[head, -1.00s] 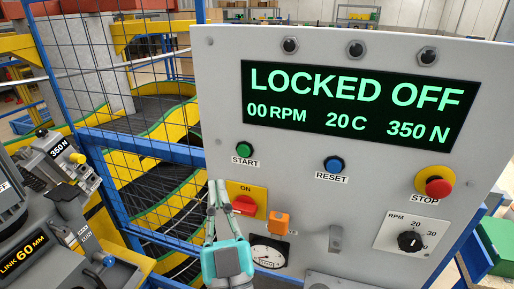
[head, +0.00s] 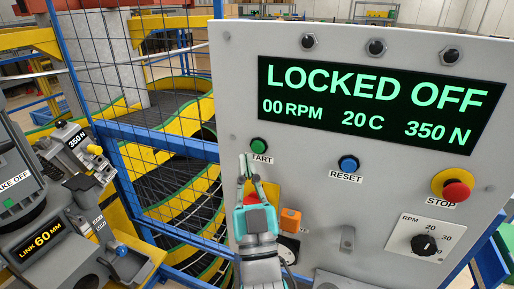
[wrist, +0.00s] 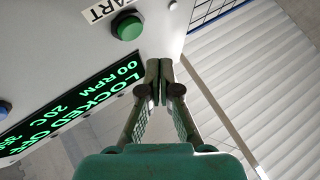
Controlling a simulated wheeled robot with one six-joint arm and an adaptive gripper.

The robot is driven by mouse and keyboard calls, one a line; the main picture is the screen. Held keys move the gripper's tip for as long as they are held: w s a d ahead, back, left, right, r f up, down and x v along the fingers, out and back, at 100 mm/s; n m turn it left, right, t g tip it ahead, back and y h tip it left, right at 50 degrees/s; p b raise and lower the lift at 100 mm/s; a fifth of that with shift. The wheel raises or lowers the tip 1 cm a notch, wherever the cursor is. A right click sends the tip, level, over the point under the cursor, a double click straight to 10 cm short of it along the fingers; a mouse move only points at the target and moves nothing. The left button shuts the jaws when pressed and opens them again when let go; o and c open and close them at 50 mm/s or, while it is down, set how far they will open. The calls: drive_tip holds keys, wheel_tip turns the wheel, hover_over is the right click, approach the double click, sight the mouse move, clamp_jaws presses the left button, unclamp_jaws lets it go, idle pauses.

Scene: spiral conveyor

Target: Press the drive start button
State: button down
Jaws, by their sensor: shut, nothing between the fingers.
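The green START button (head: 258,144) is at the upper left of the grey control panel (head: 330,215). It also shows in the wrist view (wrist: 127,25), up and left of my fingertips. My gripper (head: 247,168) is shut and empty, pointing up just below the button. A fingertip covers the first letter of the START label (head: 263,158). The fingertips also show in the wrist view (wrist: 159,72), apart from the button in the picture; I cannot tell how far they are from the panel. The display (head: 375,103) reads LOCKED OFF, 00 RPM, 20 C, 350 N.
A blue RESET button (head: 348,164) is right of START, and a red STOP button (head: 455,188) is farther right. The red ON switch (head: 252,196) is mostly hidden behind my gripper. An orange block (head: 290,220) sits beside it. Blue mesh fencing (head: 165,120) is at the left.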

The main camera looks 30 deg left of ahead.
drive_tip(key=shift+w+a, duration=0.25)
drive_tip(key=shift+w, duration=0.9)
drive_tip(key=shift+w, duration=0.1)
idle(0.6)
drive_tip(key=shift+w+a, duration=0.1)
drive_tip(key=shift+w, duration=0.2)
drive_tip(key=shift+w+a, duration=0.1)
drive_tip(key=shift+w, duration=0.3)
idle(0.8)
idle(0.3)
drive_tip(key=shift+s+d, duration=0.2)
drive_tip(key=shift+s, duration=0.6)
drive_tip(key=shift+s+d, duration=0.2)
drive_tip(key=shift+s, duration=0.6)
drive_tip(key=shift+s+d, duration=0.15)
drive_tip(key=shift+s, duration=0.7)
drive_tip(key=shift+s+d, duration=0.2)
drive_tip(key=shift+s, duration=0.6)
